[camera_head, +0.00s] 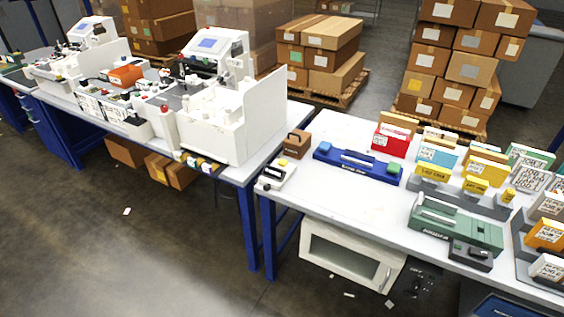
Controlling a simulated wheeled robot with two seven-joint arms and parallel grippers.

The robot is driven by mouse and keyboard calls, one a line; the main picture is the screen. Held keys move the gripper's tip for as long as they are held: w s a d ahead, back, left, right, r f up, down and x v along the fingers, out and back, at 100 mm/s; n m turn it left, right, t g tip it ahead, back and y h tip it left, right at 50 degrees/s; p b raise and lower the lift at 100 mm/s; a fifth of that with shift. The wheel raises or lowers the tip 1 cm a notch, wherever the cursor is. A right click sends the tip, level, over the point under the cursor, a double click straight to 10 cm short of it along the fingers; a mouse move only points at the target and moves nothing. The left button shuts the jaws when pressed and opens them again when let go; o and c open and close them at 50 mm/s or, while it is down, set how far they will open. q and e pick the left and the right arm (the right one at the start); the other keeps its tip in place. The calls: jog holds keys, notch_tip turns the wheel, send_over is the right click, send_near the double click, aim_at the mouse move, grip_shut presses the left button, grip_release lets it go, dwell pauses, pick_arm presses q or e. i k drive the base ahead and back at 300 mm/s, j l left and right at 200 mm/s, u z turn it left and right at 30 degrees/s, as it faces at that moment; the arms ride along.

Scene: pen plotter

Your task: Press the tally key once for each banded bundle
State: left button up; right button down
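Neither of my grippers is in view. Several bundles of cards stand upright on the right table: a red one (390,140), a light blue one (437,154), a green one (530,156), a yellow one (476,186) and an orange one (545,235). Their labels and any bands are too small to tell. A small white device with a dark display (275,175) sits at the table's left corner. A small black device (470,255) sits near the front edge. I cannot tell which of these, if either, carries the tally key.
A blue bar-shaped fixture (357,165), a brown block (297,143) and a green machine (455,226) stand on the right table (345,205). White plotter machines (225,110) fill the left table. Cardboard boxes (455,65) are stacked behind. The floor in front (130,240) is mostly clear.

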aim_at(283, 163)
jog(key=i+j+z, duration=0.15)
jog(key=j, duration=0.65)
jog(key=i+j+z, duration=0.15)
jog(key=j, duration=0.7)
jog(key=j+z, duration=0.15)
jog(key=j, duration=0.65)
